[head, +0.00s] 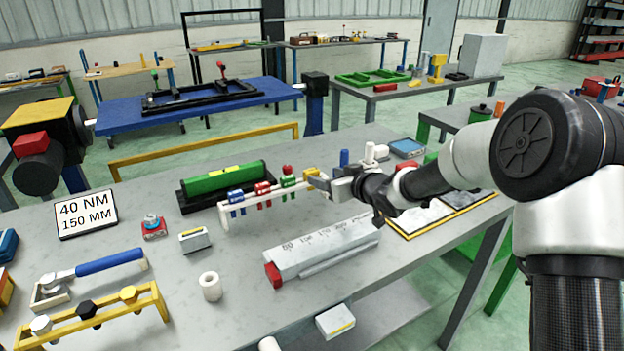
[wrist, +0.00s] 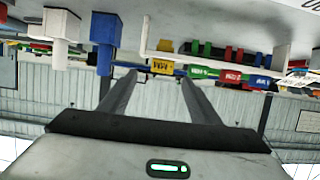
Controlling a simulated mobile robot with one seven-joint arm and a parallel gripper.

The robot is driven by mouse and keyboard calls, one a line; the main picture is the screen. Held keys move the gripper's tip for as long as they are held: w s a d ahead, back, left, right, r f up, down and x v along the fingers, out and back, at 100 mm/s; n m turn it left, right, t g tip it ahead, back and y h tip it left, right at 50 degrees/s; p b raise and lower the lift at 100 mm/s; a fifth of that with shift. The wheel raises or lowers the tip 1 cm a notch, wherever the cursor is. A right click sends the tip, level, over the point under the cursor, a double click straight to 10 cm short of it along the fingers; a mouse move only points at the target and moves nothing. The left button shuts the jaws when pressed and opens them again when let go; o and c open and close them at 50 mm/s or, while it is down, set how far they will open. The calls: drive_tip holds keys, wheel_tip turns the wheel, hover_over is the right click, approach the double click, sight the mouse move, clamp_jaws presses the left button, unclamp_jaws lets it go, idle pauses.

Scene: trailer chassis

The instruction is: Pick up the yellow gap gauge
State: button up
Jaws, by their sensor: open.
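The yellow gap gauge (head: 312,173) hangs at the right end of a white rack (head: 223,217), beside green, red and blue gauges. It also shows in the wrist view (wrist: 162,65), between the tips of my fingers as seen from the wrist. My gripper (head: 320,183) is open at the right end of the rack, close to the yellow gauge. In the wrist view my gripper (wrist: 158,76) has its two fingers apart, one on each side of the gauge in the picture. I cannot tell whether either finger touches it.
A green cylinder (head: 222,178) in a black cradle lies behind the rack. A long grey ruler block (head: 320,248) lies in front of it. A blue post (head: 344,158) and a white post (head: 369,152) stand near my wrist. The bench front has some free room.

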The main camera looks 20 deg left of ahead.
sight(313, 171)
drive_tip(key=x, duration=0.5)
drive_tip(key=shift+a+r, duration=0.15)
drive_tip(key=shift+a, duration=0.35)
drive_tip(key=shift+w+a, duration=0.4)
drive_tip(key=shift+w, duration=0.05)
drive_tip(key=c, duration=1.2)
